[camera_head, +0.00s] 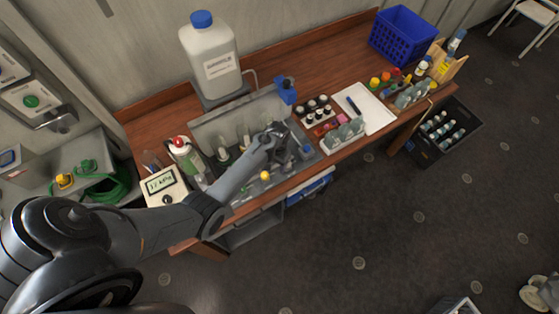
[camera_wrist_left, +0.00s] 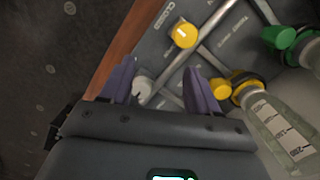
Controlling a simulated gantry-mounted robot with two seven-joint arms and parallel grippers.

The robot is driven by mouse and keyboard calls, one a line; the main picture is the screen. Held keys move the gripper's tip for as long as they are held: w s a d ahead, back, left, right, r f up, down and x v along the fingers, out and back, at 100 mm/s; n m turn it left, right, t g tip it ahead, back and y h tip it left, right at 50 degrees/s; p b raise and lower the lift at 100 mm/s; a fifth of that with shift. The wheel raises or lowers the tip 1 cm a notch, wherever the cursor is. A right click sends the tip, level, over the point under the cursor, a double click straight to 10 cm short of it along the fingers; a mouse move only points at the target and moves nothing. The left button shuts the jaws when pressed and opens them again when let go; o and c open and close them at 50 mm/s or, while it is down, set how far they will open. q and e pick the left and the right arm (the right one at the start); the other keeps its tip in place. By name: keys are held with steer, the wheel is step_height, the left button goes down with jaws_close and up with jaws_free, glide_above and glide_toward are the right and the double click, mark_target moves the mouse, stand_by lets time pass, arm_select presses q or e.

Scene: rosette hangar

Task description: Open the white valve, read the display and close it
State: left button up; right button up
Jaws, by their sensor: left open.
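The white valve (camera_wrist_left: 142,86) is a small round knob on a grey panel in the left wrist view. It sits between the two purple fingers of my left gripper (camera_wrist_left: 160,88), nearer the left finger; I cannot tell whether they touch it. The gripper is open. In the head view my left gripper (camera_head: 280,138) is over the panel (camera_head: 228,118) and hides the white valve. The display (camera_head: 160,184) stands at the panel's left end and shows dark characters ending in kPa; its number is too small to read surely. My right gripper is not in view.
A yellow knob (camera_wrist_left: 185,34) sits above the fingers, another yellow knob (camera_wrist_left: 220,88) by the right finger, beside a bottle (camera_wrist_left: 280,130). A green knob (camera_wrist_left: 278,38) is farther right. A large bottle (camera_head: 210,62) stands behind the panel. Vial racks (camera_head: 344,134) stand right.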

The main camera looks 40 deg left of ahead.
arm_select(q)
steer(key=w+r+t, duration=0.1)
steer(key=w+r, duration=0.4)
steer(key=w, duration=0.1)
steer(key=f+b, duration=0.3)
steer(key=b, duration=0.1)
steer(key=f+b, duration=0.8)
steer(key=shift+w+d, duration=0.2)
steer(key=shift+d, duration=0.05)
steer(key=c, duration=1)
steer(key=shift+c, duration=0.2)
